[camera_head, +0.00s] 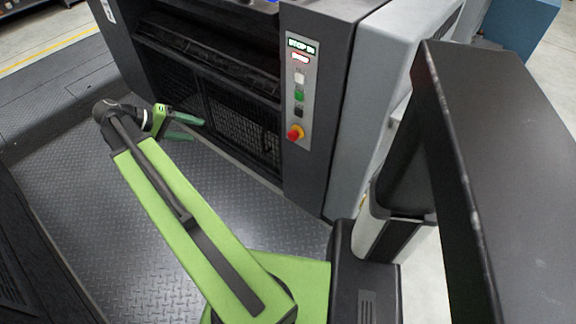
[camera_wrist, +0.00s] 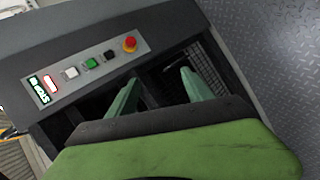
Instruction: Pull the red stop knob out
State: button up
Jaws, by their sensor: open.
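Whether the knob is pushed in or out cannot be told.
Above the knob the panel holds a black button (camera_head: 299,111), a green button (camera_head: 299,96), a white button (camera_head: 300,78) and a lit display (camera_head: 300,46). A mesh guard (camera_head: 235,130) fills the machine opening. The diamond-plate floor (camera_head: 90,180) is clear.

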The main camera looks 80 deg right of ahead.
jog(key=s+d+f+m+g+b, duration=0.3)
jog(key=s+d+f+b, duration=0.3)
jog(key=s+f+b, duration=0.15)
jog(key=m+g+y+b, duration=0.2)
jog(key=m+b, duration=0.1)
send_near(290, 137)
jog(key=b+x, duration=0.5)
jog(key=x, duration=0.4)
jog(key=shift+s, duration=0.2)
jog(key=shift+s+d+b, duration=0.2)
jog(key=shift+s+b, duration=0.15)
jog(key=shift+s, duration=0.1)
jog(key=shift+c, duration=0.3)
grip_shut()
